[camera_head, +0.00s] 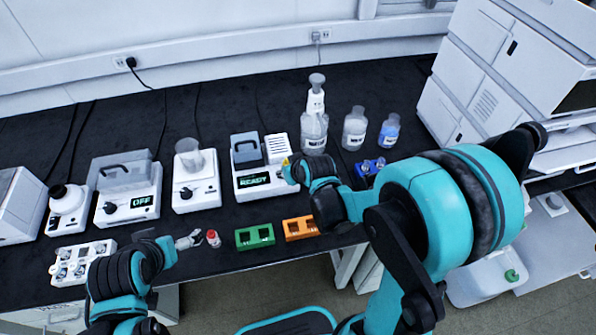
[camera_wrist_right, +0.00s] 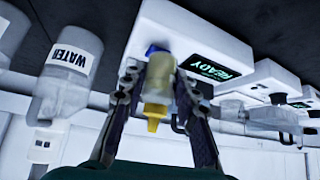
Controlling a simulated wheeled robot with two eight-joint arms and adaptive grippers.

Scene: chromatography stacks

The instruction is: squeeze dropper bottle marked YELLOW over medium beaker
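My right gripper (camera_head: 289,168) is in front of the device reading READY, with a yellow spot at its fingertips. In the right wrist view my right gripper (camera_wrist_right: 158,82) has its fingers on both sides of a pale yellow dropper bottle (camera_wrist_right: 160,78) with a yellow tip; its marking is not readable. A clear beaker (camera_head: 188,158) stands on a white stirrer device (camera_head: 196,190), left of and apart from the right gripper. My left gripper (camera_head: 188,241) looks open and empty over the table's front, just left of a small red-capped bottle (camera_head: 213,238).
The READY device (camera_head: 262,181) stands right of the stirrer. Green (camera_head: 255,236) and orange (camera_head: 300,228) holders sit near the front edge, a blue holder (camera_head: 370,166) farther right. Several labelled bottles stand behind, including a water bottle (camera_wrist_right: 66,75). A device reading OFF (camera_head: 128,207) stands left.

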